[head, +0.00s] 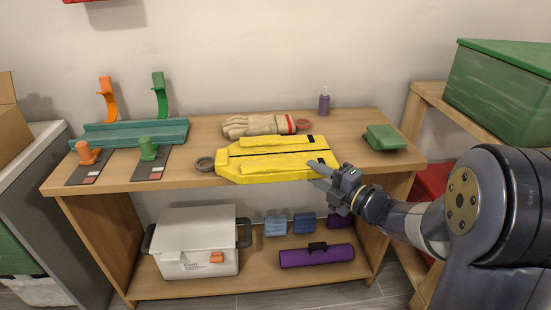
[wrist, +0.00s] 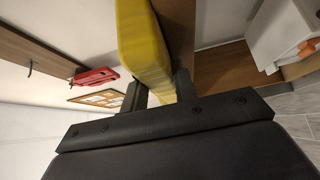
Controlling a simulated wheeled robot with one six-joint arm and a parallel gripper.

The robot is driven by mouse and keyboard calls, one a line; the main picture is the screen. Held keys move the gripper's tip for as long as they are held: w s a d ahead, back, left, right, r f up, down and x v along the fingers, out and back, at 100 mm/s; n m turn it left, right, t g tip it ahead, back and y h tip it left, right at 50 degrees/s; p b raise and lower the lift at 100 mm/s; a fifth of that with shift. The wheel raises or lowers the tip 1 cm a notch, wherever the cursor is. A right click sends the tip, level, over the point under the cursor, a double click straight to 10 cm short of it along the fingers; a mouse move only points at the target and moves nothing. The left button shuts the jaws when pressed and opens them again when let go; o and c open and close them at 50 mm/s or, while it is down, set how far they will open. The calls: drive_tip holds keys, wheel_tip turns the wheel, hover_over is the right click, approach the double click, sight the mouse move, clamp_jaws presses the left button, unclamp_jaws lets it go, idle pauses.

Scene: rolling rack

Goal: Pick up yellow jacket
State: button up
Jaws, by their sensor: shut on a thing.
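The yellow jacket (head: 277,159) is a flat, folded bundle with dark stripes, on the front part of the wooden table top in the head view. Its front edge lies along the table's front edge. My gripper (head: 322,179) is at the jacket's front right corner, with its fingers on that edge. In the wrist view the jacket (wrist: 143,40) stretches away between the two fingers of my gripper (wrist: 157,92), which are shut on it. Whether the jacket is lifted off the table top cannot be told.
A white cooler (head: 196,240) and a purple roll (head: 317,256) stand on the lower shelf.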

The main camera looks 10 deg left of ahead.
clamp_jaws()
wheel_tip(320, 180, up, 10)
drive_tip(key=p, duration=0.4)
idle(0.4)
drive_tip(key=shift+r+p, duration=0.15)
drive_tip(key=shift+p, duration=0.15)
